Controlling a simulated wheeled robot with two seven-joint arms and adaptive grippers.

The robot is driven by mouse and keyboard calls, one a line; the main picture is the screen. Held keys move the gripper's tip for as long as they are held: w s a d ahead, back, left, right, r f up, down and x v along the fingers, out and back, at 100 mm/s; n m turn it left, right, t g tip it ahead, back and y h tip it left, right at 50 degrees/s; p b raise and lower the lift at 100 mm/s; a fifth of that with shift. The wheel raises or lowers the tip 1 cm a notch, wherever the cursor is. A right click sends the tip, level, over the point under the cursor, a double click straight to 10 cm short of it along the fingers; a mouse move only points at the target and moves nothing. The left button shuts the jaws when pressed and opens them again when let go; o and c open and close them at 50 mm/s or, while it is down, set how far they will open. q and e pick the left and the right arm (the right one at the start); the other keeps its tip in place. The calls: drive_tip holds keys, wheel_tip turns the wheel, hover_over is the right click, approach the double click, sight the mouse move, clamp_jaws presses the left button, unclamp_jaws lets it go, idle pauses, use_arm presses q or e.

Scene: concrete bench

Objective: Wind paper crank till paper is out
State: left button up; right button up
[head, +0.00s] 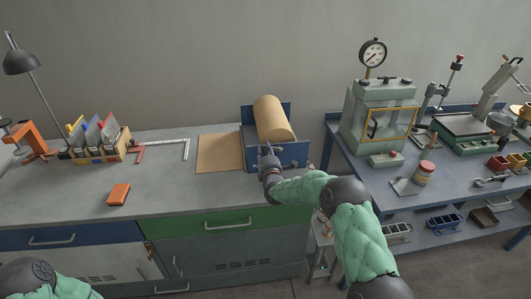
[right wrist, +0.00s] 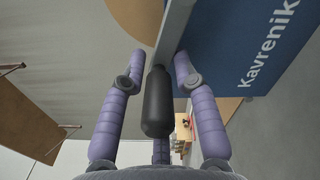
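The paper roll (head: 272,118) is a thick brown roll in a blue dispenser (head: 294,154) at the back of the bench. A flat brown sheet of paper (head: 220,153) lies on the bench at its left. My right gripper (head: 268,152) is at the dispenser's front. In the right wrist view, the black crank handle (right wrist: 157,103) stands between the purple fingers of my right gripper (right wrist: 160,55), with gaps on both sides. The grey crank arm (right wrist: 172,32) runs beside the blue panel. In the head view my gripper hides the crank. My left gripper is out of view.
A blue table with a gauge press (head: 378,115) stands at right. The bench's front middle is clear.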

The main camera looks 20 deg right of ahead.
drive_tip(key=shift+o, duration=0.2)
drive_tip(key=shift+s, duration=0.15)
drive_tip(key=v, duration=1.1)
drive_tip(key=shift+s, duration=0.4)
drive_tip(key=shift+a, duration=0.1)
